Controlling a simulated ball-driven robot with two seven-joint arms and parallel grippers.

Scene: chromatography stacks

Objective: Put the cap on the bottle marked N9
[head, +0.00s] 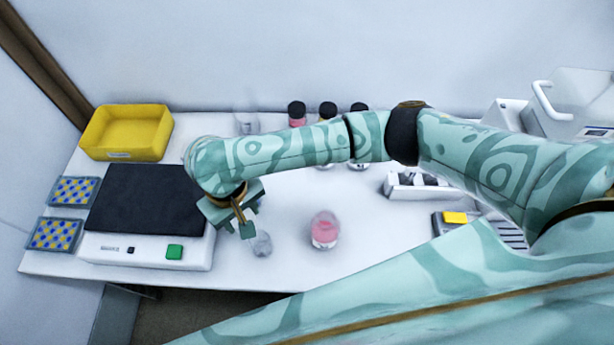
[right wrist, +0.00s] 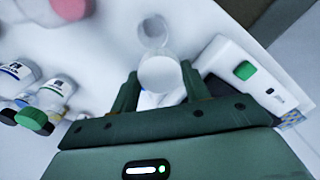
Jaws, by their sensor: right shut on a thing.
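My right gripper (head: 242,228) hangs over the table just right of the scale. In the right wrist view its fingers (right wrist: 160,88) are shut on a white round piece, apparently the cap (right wrist: 160,74). A small clear glass vessel (head: 262,244) is beside the fingertips in the head view, and beyond the cap in the wrist view (right wrist: 152,30). A bottle with pink contents (head: 324,230) stands upright to the right, apart from the gripper, with a pale label too small to read. I cannot tell which bottle is marked N9. My left gripper is not in view.
Dark-capped bottles (head: 297,112) stand at the back, partly behind my arm. The scale (head: 145,200) is at left, with blue-yellow racks (head: 53,233) beside it and a yellow tray (head: 127,132) behind. A white rack (head: 420,188) is at right. The front middle is mostly clear.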

